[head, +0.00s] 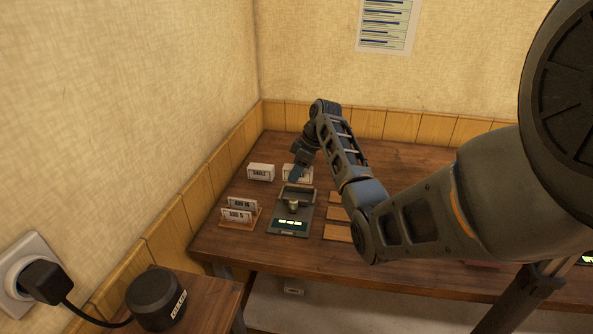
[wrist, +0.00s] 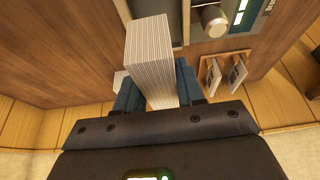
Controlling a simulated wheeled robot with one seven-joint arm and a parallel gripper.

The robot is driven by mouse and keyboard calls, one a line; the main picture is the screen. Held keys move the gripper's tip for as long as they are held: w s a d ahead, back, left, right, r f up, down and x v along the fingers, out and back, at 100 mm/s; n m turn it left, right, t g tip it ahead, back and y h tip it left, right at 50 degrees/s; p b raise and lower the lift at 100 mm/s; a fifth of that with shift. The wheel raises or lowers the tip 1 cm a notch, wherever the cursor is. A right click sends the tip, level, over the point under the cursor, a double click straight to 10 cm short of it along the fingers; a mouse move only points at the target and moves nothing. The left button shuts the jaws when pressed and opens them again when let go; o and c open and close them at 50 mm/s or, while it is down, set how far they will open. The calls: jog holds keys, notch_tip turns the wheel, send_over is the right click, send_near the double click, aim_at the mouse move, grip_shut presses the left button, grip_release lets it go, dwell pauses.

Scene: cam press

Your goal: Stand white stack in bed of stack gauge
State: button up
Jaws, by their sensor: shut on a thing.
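My gripper (wrist: 158,85) is shut on the white stack (wrist: 150,50), a block of thin layered sheets. The stack sticks out between the blue fingers in the wrist view. In the head view my gripper (head: 297,173) is at the far edge of the stack gauge (head: 277,218), and I cannot make out the stack there. The gauge is a dark grey device with a bed at the back, a round metal part in the middle and a lit display in front. Part of it shows at the top of the wrist view (wrist: 186,30), beside the stack.
A white labelled block (head: 260,172) stands behind the gauge at left; another (head: 304,178) is partly behind my gripper. Upright cards (head: 237,215) stand in a wooden holder left of the gauge. Flat brown pads (head: 337,233) lie to its right. The wall is close on the left.

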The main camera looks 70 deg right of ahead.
jog(key=b, duration=0.3)
send_over(297, 197)
jog(key=shift+w+d+f, duration=0.1)
jog(key=shift+f, duration=1.2)
jog(key=shift+w+d+f, duration=0.1)
jog(key=shift+f, duration=1.15)
jog(key=shift+s+a+f+b, duration=0.1)
jog(key=shift+a+f+b, duration=0.1)
jog(key=shift+f, duration=0.25)
jog(key=shift+s+a+f+b, duration=0.1)
jog(key=shift+f+b, duration=0.1)
jog(key=shift+f, duration=0.25)
jog(key=o, duration=0.8)
jog(key=shift+o, duration=0.2)
jog(key=shift+w+d+r+p, duration=0.1)
jog(key=shift+d+r+p, duration=0.05)
jog(key=shift+r+p, duration=0.7)
jog(key=o, duration=0.3)
jog(key=r+p, duration=0.2)
jog(key=r, duration=0.1)
jog(key=shift+d, duration=0.2)
jog(key=shift+w+r+p, duration=0.1)
jog(key=shift+r+p, duration=0.25)
jog(key=shift+r, duration=1.05)
